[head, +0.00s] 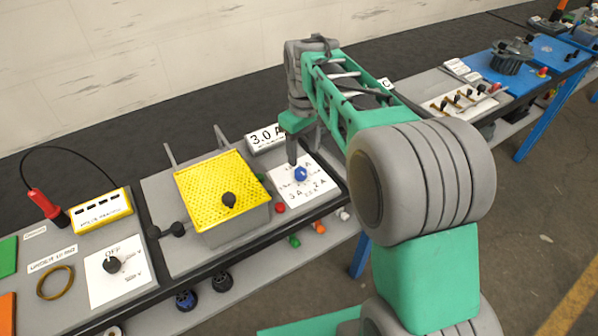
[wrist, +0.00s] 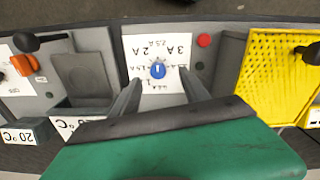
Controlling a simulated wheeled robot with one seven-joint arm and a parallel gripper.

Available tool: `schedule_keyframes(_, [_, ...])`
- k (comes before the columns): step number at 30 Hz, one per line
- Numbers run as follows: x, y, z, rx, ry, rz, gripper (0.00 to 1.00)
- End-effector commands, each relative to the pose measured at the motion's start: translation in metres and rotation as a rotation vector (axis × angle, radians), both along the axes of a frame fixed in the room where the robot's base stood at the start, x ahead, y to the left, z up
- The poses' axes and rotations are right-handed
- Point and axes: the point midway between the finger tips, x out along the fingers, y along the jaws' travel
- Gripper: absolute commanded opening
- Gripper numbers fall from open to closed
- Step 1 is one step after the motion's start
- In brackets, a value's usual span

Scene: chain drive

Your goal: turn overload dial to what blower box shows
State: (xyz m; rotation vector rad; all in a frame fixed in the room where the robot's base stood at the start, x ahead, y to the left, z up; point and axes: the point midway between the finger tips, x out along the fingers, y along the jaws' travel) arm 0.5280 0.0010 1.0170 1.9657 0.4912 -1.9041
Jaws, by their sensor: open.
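The overload dial is a small blue knob (head: 301,174) on a white plate (head: 285,190) marked with ampere values, among them 2 A and 3 A. In the wrist view the blue knob (wrist: 157,70) is near the middle, its plate (wrist: 145,48) upside down. Its pointer is too small to read surely. A white sign reading 3.0 A (head: 265,138) stands just behind the plate; the head view shows no blower name on it. My gripper (head: 304,152) is open and empty above the dial. In the wrist view its fingers (wrist: 159,78) appear on either side of the knob; the height gap is unclear.
A yellow mesh guard (head: 215,190) with a black knob stands left of the plate. A red button (head: 280,208) sits between them. Further left is a black OFF dial (head: 112,264). Blue mats with tools lie on the bench to the far right.

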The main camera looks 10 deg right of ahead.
Motion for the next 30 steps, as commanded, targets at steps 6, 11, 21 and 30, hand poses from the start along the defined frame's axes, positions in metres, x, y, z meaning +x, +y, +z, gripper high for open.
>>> schedule_keyframes(6, [0.022,0.000,-0.021,-0.001,0.039,0.075,0.53])
schedule_keyframes(11, [0.021,0.000,-0.046,-0.001,0.041,0.074,0.53])
schedule_keyframes(21, [0.023,0.000,-0.091,-0.001,0.034,0.071,0.53])
schedule_keyframes(30, [0.023,0.000,-0.092,-0.001,0.033,0.071,0.47])
